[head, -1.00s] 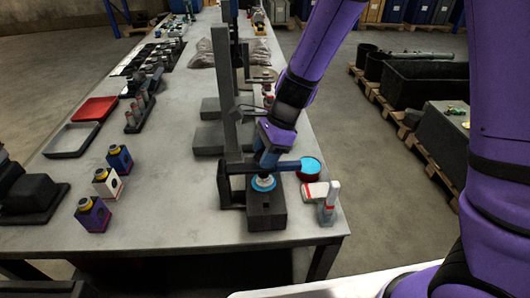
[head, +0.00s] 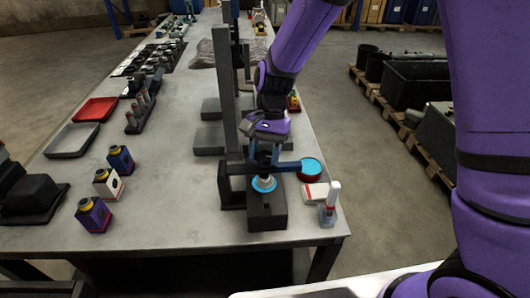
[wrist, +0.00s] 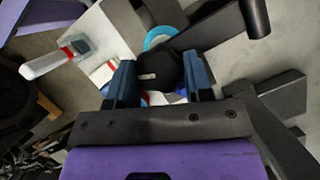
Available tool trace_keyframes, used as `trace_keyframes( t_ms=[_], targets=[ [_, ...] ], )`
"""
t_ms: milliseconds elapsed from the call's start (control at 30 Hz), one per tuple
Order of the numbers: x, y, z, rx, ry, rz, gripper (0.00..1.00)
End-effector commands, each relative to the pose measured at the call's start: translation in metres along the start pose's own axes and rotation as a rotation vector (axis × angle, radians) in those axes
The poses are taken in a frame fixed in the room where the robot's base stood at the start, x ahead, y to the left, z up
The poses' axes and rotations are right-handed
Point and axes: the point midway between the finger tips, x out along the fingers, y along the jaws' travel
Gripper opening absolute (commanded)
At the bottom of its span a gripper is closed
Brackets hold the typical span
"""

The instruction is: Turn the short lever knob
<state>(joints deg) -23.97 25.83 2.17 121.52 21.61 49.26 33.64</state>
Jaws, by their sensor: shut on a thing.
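My gripper (head: 264,150) points down at the small bench press near the table's front right corner. In the wrist view, its two blue fingers (wrist: 160,82) stand on either side of a black faceted knob (wrist: 159,70) and are shut on it. In the head view the knob (head: 264,159) is small and partly hidden between the fingers. Below it are a blue ring (head: 263,184) and the black base block (head: 266,214). The ring also shows in the wrist view (wrist: 158,36).
A tall grey post (head: 224,90) stands close left of my gripper. A red tin with blue contents (head: 311,169), a white-and-red box (head: 315,193) and a clear bottle (head: 329,207) stand close right. Several small bottles (head: 108,183) are at left.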

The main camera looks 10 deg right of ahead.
Motion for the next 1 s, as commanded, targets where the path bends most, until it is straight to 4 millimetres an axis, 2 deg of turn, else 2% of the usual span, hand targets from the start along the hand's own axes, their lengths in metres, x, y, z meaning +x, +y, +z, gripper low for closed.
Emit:
trace_keyframes(
  t_ms=[1000],
  targets=[
    [0.0006,-0.0032,0.0013,-0.894,0.001,0.366,0.23]
  ],
)
